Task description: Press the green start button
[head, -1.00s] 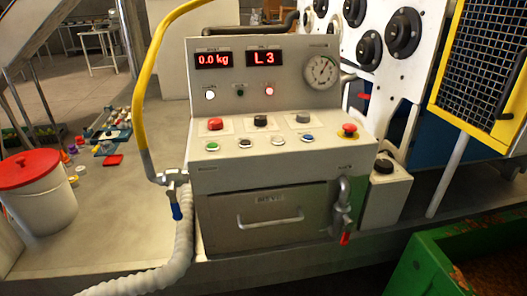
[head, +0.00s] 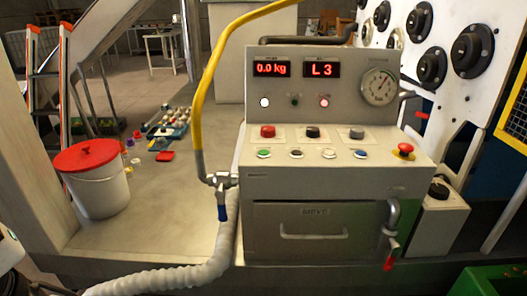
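The green start button (head: 264,153) is the leftmost in the lower row of small round buttons on the sloped top of the grey control console (head: 320,188). A red knob or button (head: 267,131) sits just above it. To its right in the same row are a black button (head: 296,153), a white one (head: 329,154) and a blue one (head: 361,154). The displays (head: 296,69) read 0.0 kg and L 3. A white and a red lamp below them look lit. My gripper is not in view.
A red mushroom button (head: 403,150) stands at the console's right. A yellow hose (head: 205,95) and a pale corrugated hose (head: 165,280) run along its left side. A white bucket with a red lid (head: 91,177) stands farther left.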

